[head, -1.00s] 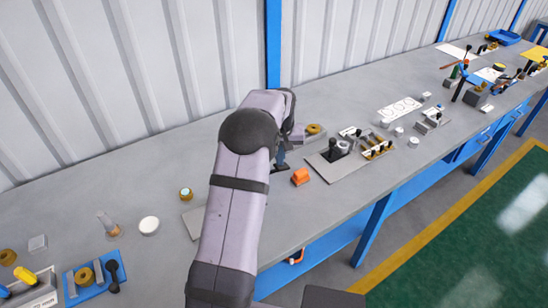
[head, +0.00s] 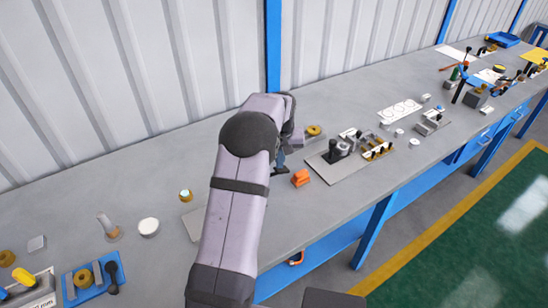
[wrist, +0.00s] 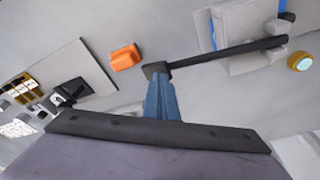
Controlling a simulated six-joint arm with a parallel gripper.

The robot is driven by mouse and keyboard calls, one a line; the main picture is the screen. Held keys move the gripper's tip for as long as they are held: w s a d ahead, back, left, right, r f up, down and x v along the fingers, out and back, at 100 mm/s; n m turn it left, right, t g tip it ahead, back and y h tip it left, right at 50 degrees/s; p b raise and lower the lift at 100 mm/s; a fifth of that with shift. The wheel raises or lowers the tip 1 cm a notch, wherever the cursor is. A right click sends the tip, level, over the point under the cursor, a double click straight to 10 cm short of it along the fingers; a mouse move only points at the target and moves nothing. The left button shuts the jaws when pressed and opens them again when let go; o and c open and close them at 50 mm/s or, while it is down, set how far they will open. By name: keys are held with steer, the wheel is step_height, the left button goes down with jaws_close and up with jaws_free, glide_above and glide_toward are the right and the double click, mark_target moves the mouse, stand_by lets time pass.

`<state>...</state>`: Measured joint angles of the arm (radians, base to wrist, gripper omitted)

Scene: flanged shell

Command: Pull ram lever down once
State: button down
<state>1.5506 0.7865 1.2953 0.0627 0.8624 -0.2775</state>
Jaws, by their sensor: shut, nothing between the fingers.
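The ram lever (wrist: 225,53) is a long black bar in the wrist view. It runs from a grey mount at the right to a dark block-shaped end (wrist: 155,69) near the middle. My gripper (wrist: 160,80) has its blue fingers shut with nothing between them, and the tips are right at that dark end. I cannot tell whether they touch it. In the head view my gripper (head: 281,158) is partly behind my arm, with the lever's dark end (head: 281,171) just below it. Most of the lever and its press are hidden there by my arm.
An orange block (head: 301,178) lies close to the right of my gripper; it also shows in the wrist view (wrist: 125,57). A grey plate (head: 346,164) with a black-handled fixture is further right. A small round gold-rimmed piece (head: 186,195) and white disc (head: 149,227) lie left.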

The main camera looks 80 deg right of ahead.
steer(key=shift+d+p+v, duration=0.2)
steer(key=shift+p+v, duration=0.7)
steer(key=shift+v, duration=0.15)
steer(key=shift+d+p+v, duration=0.25)
steer(key=shift+p+v, duration=0.6)
steer(key=shift+v, duration=0.25)
steer(key=d+p+v, duration=0.1)
steer(key=p+v, duration=0.5)
steer(key=v, duration=0.2)
steer(key=shift+w+d+r, duration=0.3)
steer(key=shift+r, duration=0.1)
